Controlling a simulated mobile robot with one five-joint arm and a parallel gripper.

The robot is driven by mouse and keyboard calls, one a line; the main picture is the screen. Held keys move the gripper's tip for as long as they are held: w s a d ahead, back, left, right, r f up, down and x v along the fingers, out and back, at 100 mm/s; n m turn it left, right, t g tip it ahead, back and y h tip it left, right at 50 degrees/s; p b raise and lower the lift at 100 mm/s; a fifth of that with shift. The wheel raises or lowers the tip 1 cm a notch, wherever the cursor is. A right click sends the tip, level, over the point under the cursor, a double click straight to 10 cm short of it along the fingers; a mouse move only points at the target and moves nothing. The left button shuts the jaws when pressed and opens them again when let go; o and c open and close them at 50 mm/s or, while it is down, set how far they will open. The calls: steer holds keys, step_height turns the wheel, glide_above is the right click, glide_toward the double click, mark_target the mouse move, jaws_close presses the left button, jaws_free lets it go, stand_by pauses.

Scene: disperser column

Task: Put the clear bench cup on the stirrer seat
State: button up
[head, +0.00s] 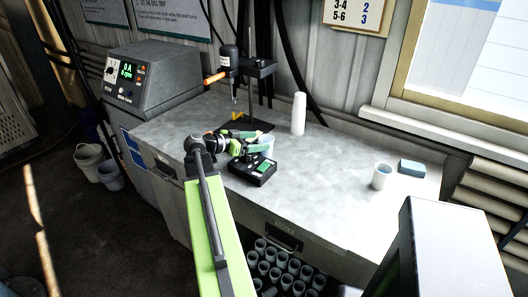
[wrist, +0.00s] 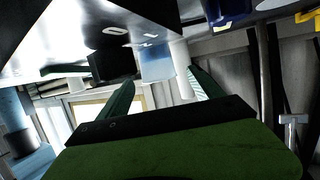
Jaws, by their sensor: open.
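A pale, see-through cup (wrist: 157,62) is between my gripper's two fingers in the wrist view, with a gap on each side. In the head view the cup (head: 269,144) shows partly behind my gripper (head: 258,146), at the far side of the black stirrer (head: 252,172) with its small green display. In the wrist view, which is turned over, the cup's base end meets the dark stirrer (wrist: 130,15). Whether it rests fully on the seat I cannot tell. My gripper (wrist: 161,77) is open around the cup.
A stand with a motor (head: 229,57) and orange handle rises behind the stirrer. A white cup stack (head: 299,114) stands behind to the right. Another cup (head: 382,177) and a blue block (head: 411,167) are at the bench's right. The bench between is clear.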

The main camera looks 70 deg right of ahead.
mark_target(266, 140)
steer(key=b+x, duration=0.1)
steer(key=x, duration=0.3)
steer(key=shift+s+d+f, duration=0.2)
steer(key=shift+s+d, duration=0.05)
steer(key=shift+d, duration=0.05)
jaws_close()
steer(key=shift+r, duration=0.15)
